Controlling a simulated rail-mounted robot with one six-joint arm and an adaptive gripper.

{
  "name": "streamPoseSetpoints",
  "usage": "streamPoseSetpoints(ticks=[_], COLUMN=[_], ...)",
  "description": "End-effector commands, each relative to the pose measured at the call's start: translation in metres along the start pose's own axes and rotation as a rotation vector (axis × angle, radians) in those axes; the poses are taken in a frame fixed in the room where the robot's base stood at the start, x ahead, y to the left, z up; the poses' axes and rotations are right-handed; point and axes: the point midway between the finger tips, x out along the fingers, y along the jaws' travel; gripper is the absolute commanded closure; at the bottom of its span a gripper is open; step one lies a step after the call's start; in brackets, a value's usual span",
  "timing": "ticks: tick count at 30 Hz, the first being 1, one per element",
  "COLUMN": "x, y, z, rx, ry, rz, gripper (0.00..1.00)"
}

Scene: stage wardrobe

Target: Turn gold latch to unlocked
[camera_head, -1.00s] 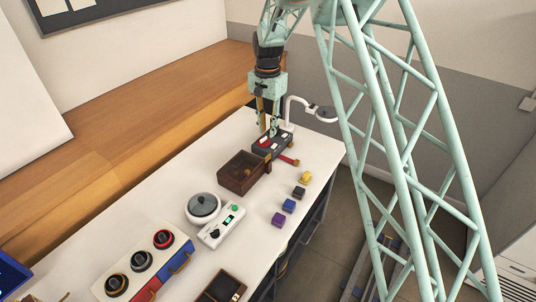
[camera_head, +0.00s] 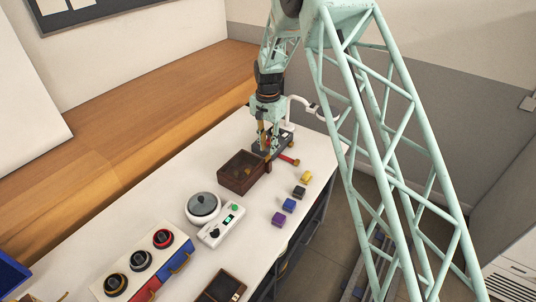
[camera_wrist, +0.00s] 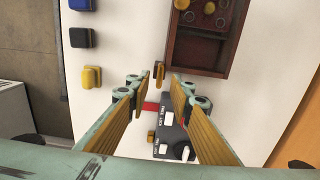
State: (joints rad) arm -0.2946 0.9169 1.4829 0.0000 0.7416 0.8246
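My gripper (camera_wrist: 158,92) points down over the far end of the white table, its fingers apart with nothing held between them. In the head view it (camera_head: 268,148) is beside the wooden box. A dark control box (camera_wrist: 172,140) with white levers and small printed labels lies below the fingers, partly hidden by them. A small gold block (camera_wrist: 150,137) is at its edge. A narrow upright gold-brown piece (camera_wrist: 159,73) shows beyond the gap between the fingertips, near the wooden box. I cannot tell which gold part is the latch, or its setting.
The open wooden box (camera_head: 242,172) stands close to my gripper. A red bar (camera_head: 288,160) sticks out by the control box. Yellow (camera_head: 306,177), black, blue and purple blocks line the table edge. A lamp (camera_head: 300,101) stands behind. A panel of ringed knobs (camera_head: 141,261) is at front.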

Motion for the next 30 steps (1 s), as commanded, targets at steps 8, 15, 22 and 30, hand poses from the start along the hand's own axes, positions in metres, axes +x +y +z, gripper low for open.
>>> streamPoseSetpoints(ticks=[8,15,22,30], x=[0.030,0.039,0.040,0.040], y=[0.000,0.000,0.000,0.000], z=[0.000,0.000,0.000,0.000], rx=[0.000,0.000,0.000,0.000], ry=[-0.001,0.000,0.000,0.000], rz=[0.001,0.000,0.000,0.000], gripper=[0.80,0.80,0.80,0.98])
